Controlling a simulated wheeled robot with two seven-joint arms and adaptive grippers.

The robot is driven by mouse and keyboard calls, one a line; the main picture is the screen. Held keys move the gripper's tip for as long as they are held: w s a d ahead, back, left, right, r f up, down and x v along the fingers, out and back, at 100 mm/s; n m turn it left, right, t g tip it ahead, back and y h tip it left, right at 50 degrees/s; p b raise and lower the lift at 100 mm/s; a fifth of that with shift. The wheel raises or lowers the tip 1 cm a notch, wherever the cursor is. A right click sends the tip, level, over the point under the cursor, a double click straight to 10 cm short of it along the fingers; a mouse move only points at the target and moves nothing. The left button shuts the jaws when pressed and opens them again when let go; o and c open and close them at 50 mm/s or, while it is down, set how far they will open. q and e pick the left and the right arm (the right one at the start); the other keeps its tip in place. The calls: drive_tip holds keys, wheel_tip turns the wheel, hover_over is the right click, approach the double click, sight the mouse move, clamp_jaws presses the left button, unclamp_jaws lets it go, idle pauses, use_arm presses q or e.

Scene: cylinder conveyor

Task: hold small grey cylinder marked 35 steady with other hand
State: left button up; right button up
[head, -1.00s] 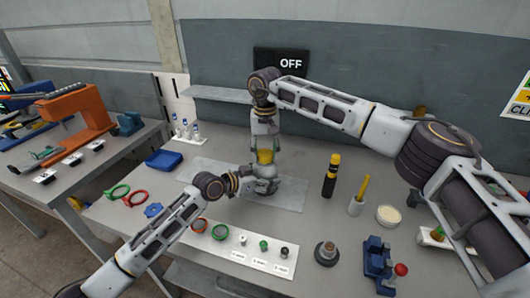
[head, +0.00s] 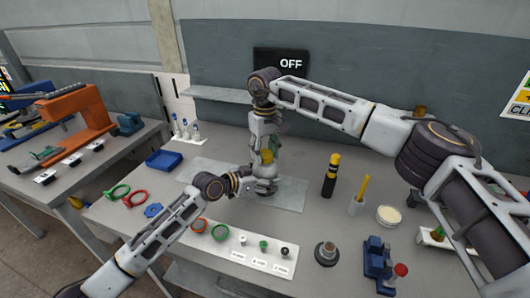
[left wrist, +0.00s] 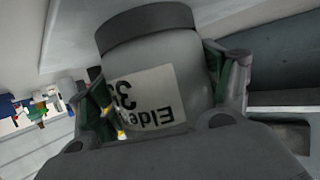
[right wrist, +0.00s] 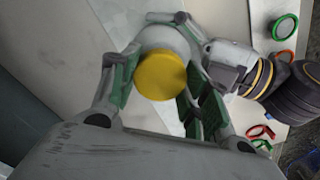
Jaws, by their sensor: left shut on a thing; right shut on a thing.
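The small grey cylinder stands on the bench between my two grippers; in the head view they mostly cover it. In the left wrist view the cylinder (left wrist: 165,60) has a dark grey band at one end and an upside-down white label, a "3" showing and the other digit unclear. My left gripper (head: 262,184) is shut on its lower part, with green pads on both sides. My right gripper (head: 266,158) comes from above and is shut around its upper end. In the right wrist view a round yellow top (right wrist: 161,76) sits between the green pads; exact contact is hidden.
A grey plate (head: 290,195) lies under the work. A blue tray (head: 164,160) and coloured rings (head: 118,191) are left. An "OFF" sign (head: 280,62) hangs behind.

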drive_tip(key=o, duration=1.1)
drive_tip(key=shift+o, duration=0.2)
drive_tip(key=shift+r, duration=2.25)
drive_tip(key=shift+c, duration=0.2)
